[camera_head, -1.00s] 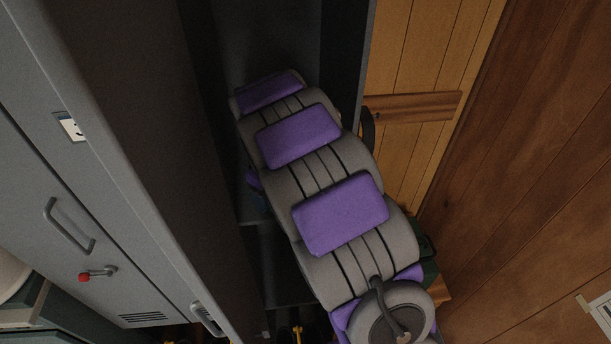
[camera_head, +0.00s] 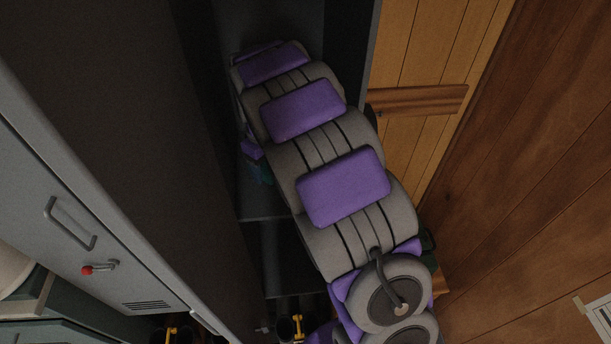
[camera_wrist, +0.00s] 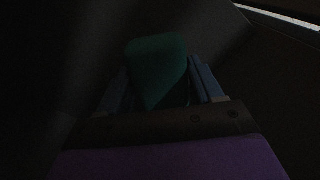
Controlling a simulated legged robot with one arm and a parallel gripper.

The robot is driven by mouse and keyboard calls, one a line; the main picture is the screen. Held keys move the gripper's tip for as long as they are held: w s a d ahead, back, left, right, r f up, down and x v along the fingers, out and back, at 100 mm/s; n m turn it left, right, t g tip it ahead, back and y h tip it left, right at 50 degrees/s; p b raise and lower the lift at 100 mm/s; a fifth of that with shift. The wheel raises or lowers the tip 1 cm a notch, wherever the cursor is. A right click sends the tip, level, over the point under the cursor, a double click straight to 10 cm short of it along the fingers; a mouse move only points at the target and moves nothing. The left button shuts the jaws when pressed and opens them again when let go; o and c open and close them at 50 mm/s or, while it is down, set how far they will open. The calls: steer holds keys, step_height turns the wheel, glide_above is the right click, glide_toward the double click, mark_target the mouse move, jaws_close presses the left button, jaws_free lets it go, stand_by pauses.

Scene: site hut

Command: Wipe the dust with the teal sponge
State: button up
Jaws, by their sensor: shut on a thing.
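The teal sponge (camera_wrist: 158,52) is between the two blue-grey fingers of my gripper (camera_wrist: 160,78) in the wrist view. My gripper is shut on it, and it sticks out past the fingertips. In the head view my arm covers most of the gripper. A small dim teal patch (camera_head: 264,174) shows beside the arm, inside the dark cabinet; it looks like part of the sponge. No dust can be made out in either view. The wrist view is very dark, and what lies in front of the sponge cannot be told.
My arm reaches into a tall dark cabinet with a shelf (camera_head: 264,214). A grey locker (camera_head: 60,190) with a handle and a red-knobbed lever stands at the left. Wood panelling (camera_head: 520,190) closes the right side. A wooden rail (camera_head: 418,99) runs close right of the arm.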

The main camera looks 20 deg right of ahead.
mark_target(266, 166)
steer(key=shift+a+r, duration=0.2)
steer(key=shift+r, duration=0.75)
steer(key=shift+r+p, duration=0.4)
steer(key=shift+d+r, duration=0.25)
steer(key=shift+d, duration=0.1)
steer(key=shift+a, duration=0.25)
